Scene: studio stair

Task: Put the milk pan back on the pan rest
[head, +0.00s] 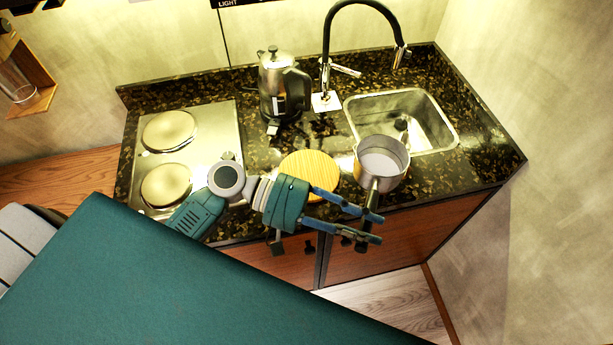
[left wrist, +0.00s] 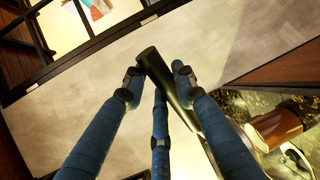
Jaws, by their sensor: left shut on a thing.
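The milk pan (head: 383,158) is a small silver pot with a pale inside and a dark handle. It shows upright by the sink's near left corner; its exact height over the counter is hard to tell. My left gripper (head: 372,224), with blue fingers, is shut on the handle in front of the counter edge. The dark handle (left wrist: 168,78) also shows between the fingers in the left wrist view. The pan rest, taken to be the round yellow wooden board (head: 310,170), lies bare on the counter just left of the pan. My right gripper is not in view.
A steel kettle (head: 283,85) stands behind the board. The hob (head: 188,137) with two round plates is at the left. The sink (head: 428,110) and black tap (head: 326,50) are behind the pan. The dark speckled counter (head: 265,150) is partly bare around the board.

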